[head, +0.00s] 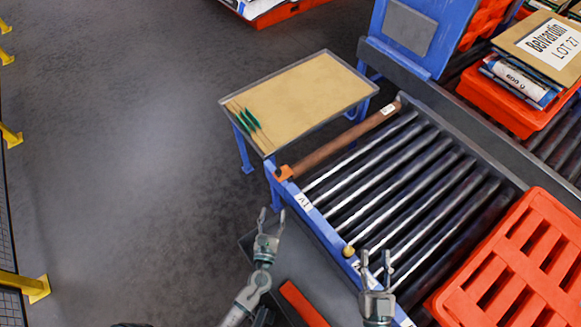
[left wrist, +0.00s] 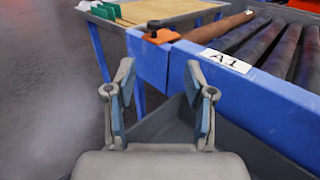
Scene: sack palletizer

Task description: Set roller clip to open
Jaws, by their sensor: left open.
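The roller clip (head: 284,173) is a small orange piece at the near left end of a brown roller (head: 345,140). In the left wrist view the clip (left wrist: 160,37) sits on top of the blue rail's corner, with a dark knob above it. I cannot tell whether the clip is open or closed. My left gripper (head: 271,217) is open and empty, below the clip in the head view and apart from it. In the left wrist view its fingers (left wrist: 158,85) frame the blue rail below the clip. My right gripper (head: 376,263) is open and empty at the rail's near edge.
The conveyor's blue rail (left wrist: 245,85) carries an A1 label. A blue-legged table (head: 310,90) with green-handled tools (head: 246,118) stands behind the clip. Open floor lies to the left.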

